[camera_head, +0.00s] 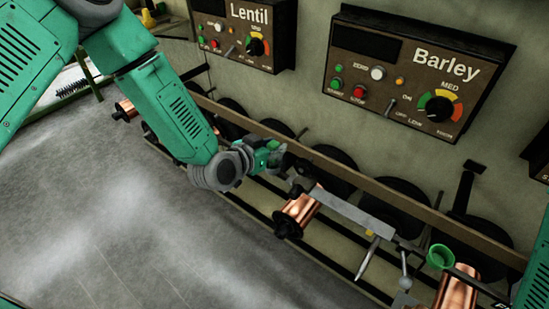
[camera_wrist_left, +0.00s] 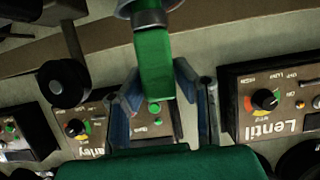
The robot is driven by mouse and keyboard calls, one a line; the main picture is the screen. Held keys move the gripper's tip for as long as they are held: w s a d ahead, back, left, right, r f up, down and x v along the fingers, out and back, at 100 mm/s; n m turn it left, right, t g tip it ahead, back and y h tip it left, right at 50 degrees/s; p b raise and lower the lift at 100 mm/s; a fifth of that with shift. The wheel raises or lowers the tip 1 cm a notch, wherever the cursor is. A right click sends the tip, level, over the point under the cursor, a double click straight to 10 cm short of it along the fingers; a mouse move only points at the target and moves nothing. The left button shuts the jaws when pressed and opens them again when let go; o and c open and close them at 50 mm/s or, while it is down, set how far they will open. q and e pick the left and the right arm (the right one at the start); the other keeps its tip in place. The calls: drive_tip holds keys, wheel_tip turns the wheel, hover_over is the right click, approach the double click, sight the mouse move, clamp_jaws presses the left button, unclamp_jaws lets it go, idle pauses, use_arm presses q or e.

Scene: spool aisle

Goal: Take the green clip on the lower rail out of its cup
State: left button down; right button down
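A green clip (camera_wrist_left: 155,68) shows as an upright green block in the middle of the left wrist view. Its top end meets a pale grey ringed holder (camera_wrist_left: 146,12), which looks like its cup. My left gripper (camera_wrist_left: 158,75) has one blue-grey finger on each side of the clip. Both fingertips appear to press its sides. In the head view my left gripper (camera_head: 270,157) is at the rail area, with a small green part at its tip; the clip's seat is too small to make out there.
A green cup (camera_head: 440,256) stands farther right on the rails. Copper spools (camera_head: 300,209) and black discs (camera_head: 335,170) line the long brown rail (camera_head: 380,192). Lentil (camera_head: 240,32) and Barley (camera_head: 408,72) control panels hang on the wall behind. The grey floor at left is clear.

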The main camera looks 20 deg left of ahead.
use_arm(q)
drive_tip(key=shift+a, duration=0.3)
drive_tip(key=shift+r, duration=0.25)
drive_tip(key=r+p, duration=0.1)
drive_tip(key=r, duration=0.3)
drive_tip(key=r+p, duration=0.1)
drive_tip(key=r, duration=0.3)
drive_tip(key=shift+d+r, duration=0.2)
drive_tip(key=shift+r, duration=0.5)
drive_tip(key=shift+a, duration=0.15)
drive_tip(key=shift+a, duration=0.1)
